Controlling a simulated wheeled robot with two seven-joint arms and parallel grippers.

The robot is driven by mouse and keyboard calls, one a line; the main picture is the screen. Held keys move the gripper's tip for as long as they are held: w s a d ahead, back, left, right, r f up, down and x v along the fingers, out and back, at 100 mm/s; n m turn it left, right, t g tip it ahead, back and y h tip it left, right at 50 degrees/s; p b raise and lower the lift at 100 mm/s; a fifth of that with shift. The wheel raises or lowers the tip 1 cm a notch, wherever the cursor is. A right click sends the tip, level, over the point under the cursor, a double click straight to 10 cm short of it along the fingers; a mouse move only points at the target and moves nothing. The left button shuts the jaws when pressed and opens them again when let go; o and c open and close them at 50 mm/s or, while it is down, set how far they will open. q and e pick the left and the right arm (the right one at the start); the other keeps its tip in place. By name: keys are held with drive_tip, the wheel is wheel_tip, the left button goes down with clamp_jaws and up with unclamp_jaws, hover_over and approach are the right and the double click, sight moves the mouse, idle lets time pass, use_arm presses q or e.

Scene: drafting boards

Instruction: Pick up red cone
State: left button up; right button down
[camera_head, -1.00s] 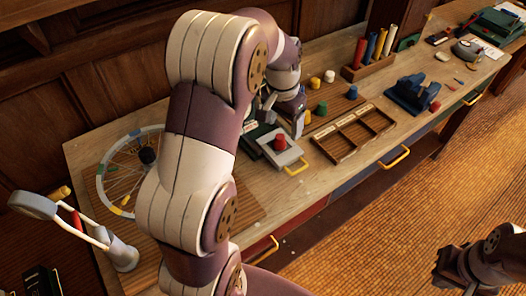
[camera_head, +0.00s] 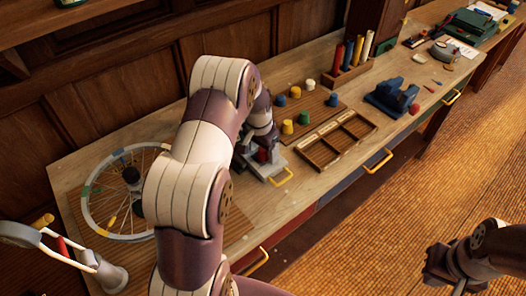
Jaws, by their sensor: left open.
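A red cone (camera_head: 262,155) sits on a grey plate device (camera_head: 268,170) with a yellow handle at the middle of the bench. My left gripper (camera_head: 257,150) is lowered over the cone, open, with its fingers around or right beside it; the arm hides part of this, so contact cannot be told. A second small red piece (camera_head: 414,108) lies at the right end of the blue block. My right gripper (camera_head: 445,268) is at the lower right, away from the bench; its jaws are too dark to read.
A board with yellow (camera_head: 287,126), green (camera_head: 303,118), blue and white cones stands behind an empty wooden divided tray (camera_head: 312,152). A blue stepped block (camera_head: 388,97) is to the right. A spoked wheel (camera_head: 93,219) and a lamp-like tool (camera_head: 108,275) are at left.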

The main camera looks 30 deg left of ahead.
use_arm(q)
drive_tip(key=c, duration=1.2)
drive_tip(key=shift+o, duration=0.2)
drive_tip(key=shift+r, duration=0.1)
